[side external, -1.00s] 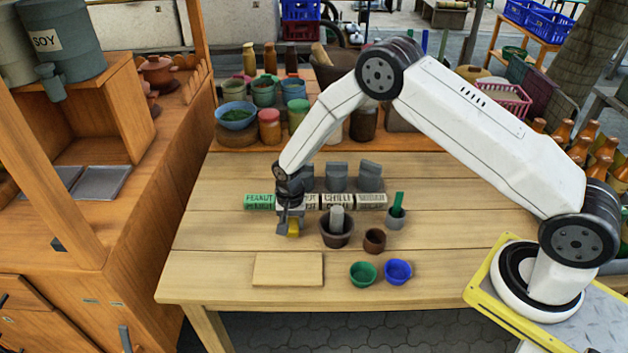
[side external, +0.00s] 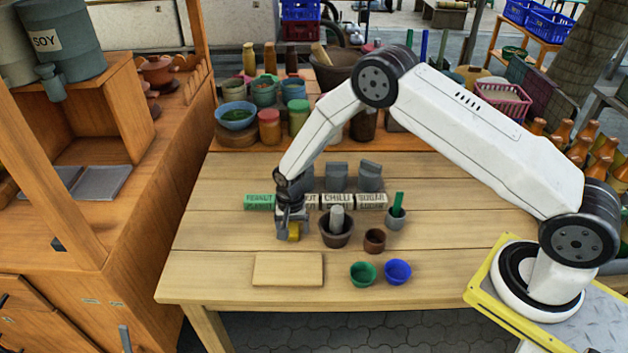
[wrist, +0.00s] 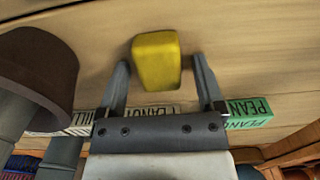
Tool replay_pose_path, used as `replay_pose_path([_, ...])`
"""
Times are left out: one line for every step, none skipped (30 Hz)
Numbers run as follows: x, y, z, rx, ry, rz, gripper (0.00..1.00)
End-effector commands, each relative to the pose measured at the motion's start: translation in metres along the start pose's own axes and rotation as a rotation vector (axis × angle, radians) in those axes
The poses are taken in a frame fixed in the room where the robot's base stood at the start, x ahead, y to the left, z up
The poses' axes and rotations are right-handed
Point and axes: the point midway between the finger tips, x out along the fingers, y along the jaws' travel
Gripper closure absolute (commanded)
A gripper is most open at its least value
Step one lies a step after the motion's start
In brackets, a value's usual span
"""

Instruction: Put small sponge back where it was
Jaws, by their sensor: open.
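The small yellow sponge (side external: 294,232) is at my gripper (side external: 289,229), low over the table left of the mortar. In the wrist view the sponge (wrist: 156,62) sits between the tips of my open gripper (wrist: 160,66), with a visible gap on each side. It appears to rest on the wooden table, though its underside is hidden. The dark mortar (side external: 335,240) with a grey pestle (side external: 337,218) stands just right of the gripper.
Labelled blocks, including the green peanut block (side external: 258,202) and chilli block (side external: 337,201), line up behind the gripper. A pale board (side external: 288,270) lies in front. A brown cup (side external: 375,240), green bowl (side external: 363,273) and blue bowl (side external: 398,271) stand right. The table's left side is clear.

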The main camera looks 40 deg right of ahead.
Motion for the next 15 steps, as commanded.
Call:
replay_pose_path([0.0,0.0,0.0,0.0,0.0,0.0,0.14])
replay_pose_path([0.0,0.0,0.0,0.0,0.0,0.0,0.14])
replay_pose_path([-0.001,0.0,0.0,0.0,0.0,0.0,0.14])
replay_pose_path([-0.001,0.0,0.0,0.0,0.0,0.0,0.14])
replay_pose_path([-0.002,0.0,0.0,0.0,0.0,0.0,0.14])
replay_pose_path([-0.003,0.0,0.0,0.0,0.0,0.0,0.14])
replay_pose_path([-0.004,0.0,0.0,0.0,0.0,0.0,0.14])
replay_pose_path([-0.005,0.0,0.0,0.0,0.0,0.0,0.14])
replay_pose_path([-0.008,0.0,0.0,0.0,0.0,0.0,0.14])
replay_pose_path([-0.01,0.0,0.0,0.0,0.0,0.0,0.14])
replay_pose_path([-0.012,-0.001,0.0,0.0,0.001,-0.001,0.14])
replay_pose_path([-0.016,-0.001,-0.001,0.0,0.001,-0.001,0.14])
replay_pose_path([-0.018,-0.001,0.0,0.0,0.001,-0.001,0.14])
replay_pose_path([-0.021,0.0,0.0,0.0,0.001,-0.001,0.14])
replay_pose_path([-0.026,-0.001,0.0,0.0,0.001,-0.001,0.14])
